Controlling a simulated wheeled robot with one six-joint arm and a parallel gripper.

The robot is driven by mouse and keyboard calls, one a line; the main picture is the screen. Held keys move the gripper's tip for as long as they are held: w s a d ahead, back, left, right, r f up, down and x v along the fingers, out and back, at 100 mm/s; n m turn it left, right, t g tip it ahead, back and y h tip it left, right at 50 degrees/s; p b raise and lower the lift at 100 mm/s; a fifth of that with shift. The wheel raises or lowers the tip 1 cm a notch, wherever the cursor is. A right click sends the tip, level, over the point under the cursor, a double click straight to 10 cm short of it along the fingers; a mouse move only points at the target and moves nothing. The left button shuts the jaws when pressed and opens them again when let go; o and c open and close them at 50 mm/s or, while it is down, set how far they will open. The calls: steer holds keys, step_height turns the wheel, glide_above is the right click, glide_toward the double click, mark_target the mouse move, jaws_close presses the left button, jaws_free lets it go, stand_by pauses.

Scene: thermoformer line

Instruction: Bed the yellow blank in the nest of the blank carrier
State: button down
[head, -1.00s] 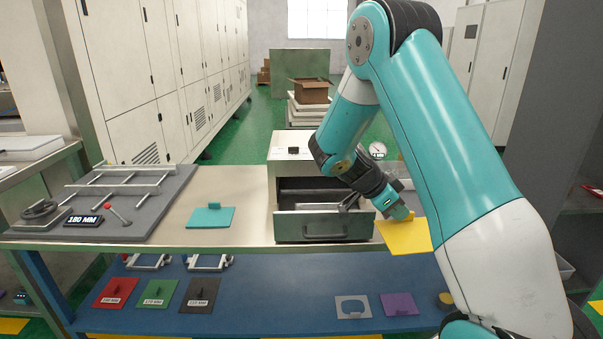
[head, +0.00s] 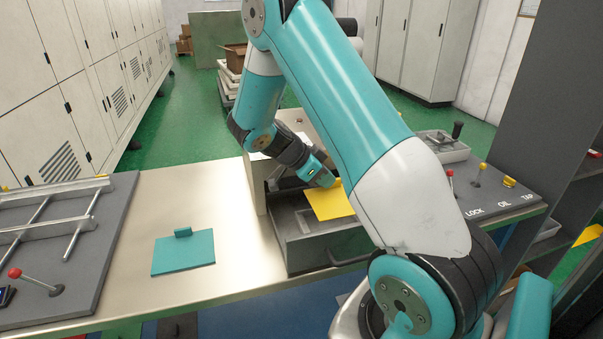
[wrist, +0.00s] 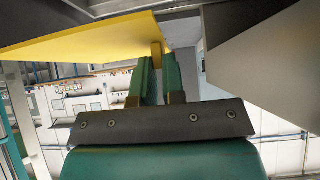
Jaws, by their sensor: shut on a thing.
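The yellow blank (head: 328,204) is a thin flat sheet with a small upright tab. My gripper (head: 334,183) is shut on that tab and holds the sheet over the open grey drawer (head: 291,231) of a pale box on the bench. In the wrist view the two green fingers (wrist: 159,75) pinch the tab, and the blank (wrist: 75,40) spreads out to the left. I cannot tell whether the sheet touches the drawer. No nest can be made out clearly; the drawer's inside is partly hidden by the blank and my arm.
A teal blank (head: 184,254) with a tab lies on the bench left of the drawer. A grey plate (head: 110,228) with rails and a red-knobbed lever is further left. A white tray (head: 440,146) and several levers stand at the right. Bare bench lies around the teal blank.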

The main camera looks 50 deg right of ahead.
mark_target(320, 197)
steer(key=shift+w+f, duration=0.3)
steer(key=shift+w, duration=0.1)
steer(key=shift+w+a, duration=0.1)
steer(key=shift+w, duration=0.05)
step_height(320, 197, down, 6)
steer(key=b, duration=0.5)
steer(key=shift+r, duration=0.1)
steer(key=shift+f+b, duration=1.1)
steer(key=shift+b, duration=0.5)
stand_by(1.5)
steer(key=c, duration=1.1)
jaws_free()
steer(key=shift+r, duration=0.1)
steer(key=p+v, duration=0.1)
steer(key=v, duration=1.6)
steer(key=shift+a+r, duration=0.1)
steer(key=shift+a, duration=0.15)
